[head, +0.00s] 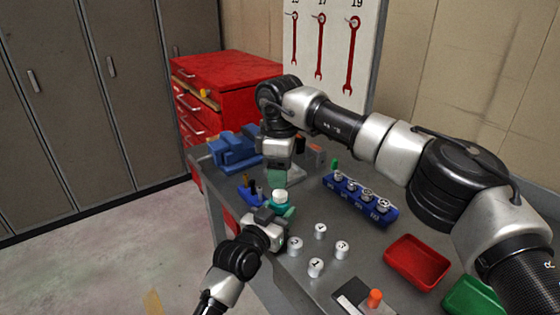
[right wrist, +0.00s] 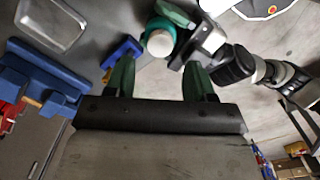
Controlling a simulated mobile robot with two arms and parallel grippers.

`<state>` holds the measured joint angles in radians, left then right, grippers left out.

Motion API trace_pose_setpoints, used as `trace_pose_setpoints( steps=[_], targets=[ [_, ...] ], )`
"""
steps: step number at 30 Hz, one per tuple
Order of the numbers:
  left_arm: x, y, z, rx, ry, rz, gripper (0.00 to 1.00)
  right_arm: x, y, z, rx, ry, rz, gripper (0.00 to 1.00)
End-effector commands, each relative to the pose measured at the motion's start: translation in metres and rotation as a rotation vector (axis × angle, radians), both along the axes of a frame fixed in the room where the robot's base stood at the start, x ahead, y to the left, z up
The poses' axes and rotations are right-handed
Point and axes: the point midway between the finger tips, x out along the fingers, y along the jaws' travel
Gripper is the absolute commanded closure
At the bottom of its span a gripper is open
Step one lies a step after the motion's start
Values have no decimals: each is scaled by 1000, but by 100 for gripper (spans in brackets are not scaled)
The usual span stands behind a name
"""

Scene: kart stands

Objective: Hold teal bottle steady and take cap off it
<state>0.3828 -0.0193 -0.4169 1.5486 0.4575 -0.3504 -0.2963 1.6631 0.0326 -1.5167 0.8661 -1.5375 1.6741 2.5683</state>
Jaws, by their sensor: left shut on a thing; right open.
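The teal bottle (head: 289,209) stands near the table's left edge in the head view, with a white cap (head: 280,196) on top. My left gripper (head: 277,212) is shut on the bottle's body from the front. My right gripper (head: 278,178) is just above and behind the cap, pointing down. In the right wrist view its green fingers (right wrist: 160,72) are open with nothing between them. There the white cap (right wrist: 160,43) lies beyond the fingertips, apart from them, and the teal bottle (right wrist: 158,24) is partly hidden under it.
Several white numbered caps (head: 315,267) stand right of my left gripper. A blue rack (head: 345,197) with sockets, a red tray (head: 417,262) and a green tray (head: 474,297) lie to the right. A blue vise (head: 236,150) and a small blue holder (head: 247,194) are to the left.

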Motion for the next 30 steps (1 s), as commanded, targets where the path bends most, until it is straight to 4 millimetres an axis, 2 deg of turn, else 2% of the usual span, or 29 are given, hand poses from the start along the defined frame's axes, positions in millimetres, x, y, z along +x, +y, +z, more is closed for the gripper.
trace_pose_setpoints(
  steps=[3, 9, 14, 21, 23, 30],
  targets=[
    [0, 0, -1, 1, 2, 0, 100, 0, 0, -21, -1, 3, 1, 46],
    [0, 0, -1, 1, 2, 0, 100, 0, 0, -46, -1, 2, 2, 46],
    [0, 0, -1, 1, 2, 0, 100, 0, 0, -55, 0, 0, 2, 46],
    [0, 0, -1, 1, 2, 0, 100, 0, 0, -56, 0, 0, 2, 46],
    [0, 0, -1, 1, 2, 0, 100, 0, 0, -56, 0, 0, 3, 52],
    [0, 0, -1, 1, 1, 0, 100, 0, 0, -55, 0, 0, 3, 89]
  ],
)
